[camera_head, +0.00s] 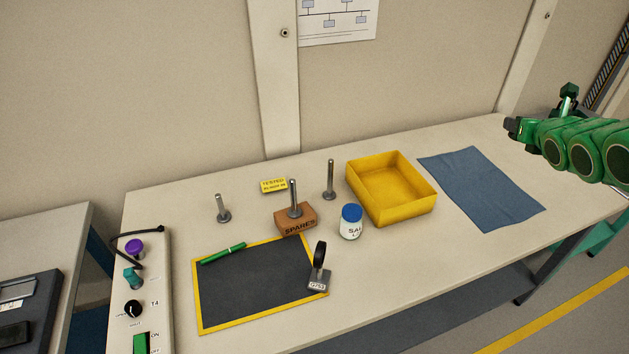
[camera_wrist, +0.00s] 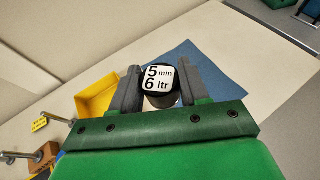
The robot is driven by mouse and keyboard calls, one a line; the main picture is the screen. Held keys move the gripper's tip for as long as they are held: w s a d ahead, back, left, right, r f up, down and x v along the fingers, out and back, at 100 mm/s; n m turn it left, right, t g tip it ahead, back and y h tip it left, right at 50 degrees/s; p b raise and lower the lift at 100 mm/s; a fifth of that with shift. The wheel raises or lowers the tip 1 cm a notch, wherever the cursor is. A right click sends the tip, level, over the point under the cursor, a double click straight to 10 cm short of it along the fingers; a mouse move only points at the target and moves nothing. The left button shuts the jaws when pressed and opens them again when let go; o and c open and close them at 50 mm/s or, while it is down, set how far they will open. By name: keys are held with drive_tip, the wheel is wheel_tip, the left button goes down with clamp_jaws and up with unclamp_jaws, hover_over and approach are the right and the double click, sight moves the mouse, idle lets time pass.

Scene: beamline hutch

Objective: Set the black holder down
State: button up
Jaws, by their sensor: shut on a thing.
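My gripper (camera_wrist: 159,82) is shut on a black holder (camera_wrist: 143,79) in the wrist view. The holder has rounded corners and a white face marked "5 min 6 ltr"; a pale rounded part shows just below it between the dark fingers. Beyond it lie the blue cloth (camera_wrist: 208,66) and the table top. In the head view my gripper (camera_head: 513,127) is at the right, above the table's right end and right of the blue cloth (camera_head: 480,187). The held holder cannot be made out clearly there, and its height above the table cannot be told.
A yellow tray (camera_head: 408,211) stands left of the cloth. A blue-capped jar (camera_head: 351,229), a brick marked SPARES (camera_head: 295,227), metal posts (camera_head: 330,183) and a dark yellow-edged mat (camera_head: 250,290) with a small black-ringed stand (camera_head: 318,279) are further left. The cloth is clear.

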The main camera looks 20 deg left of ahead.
drive_tip(key=w+a+f+m+h, duration=0.1)
drive_tip(key=w+a+h, duration=0.1)
drive_tip(key=w+a, duration=0.45)
drive_tip(key=w+a+f+m+h, duration=0.1)
drive_tip(key=w+a+f+m, duration=0.15)
drive_tip(key=a, duration=0.65)
wheel_tip(320, 180, up, 4)
drive_tip(key=m+h, duration=0.1)
drive_tip(key=h, duration=0.2)
hover_over(306, 180)
drive_tip(key=shift+t, duration=0.3)
wheel_tip(306, 180, down, 34)
drive_tip(key=shift+s+r, duration=0.1)
drive_tip(key=shift+r, duration=0.05)
idle(1.6)
drive_tip(key=o, duration=1.1)
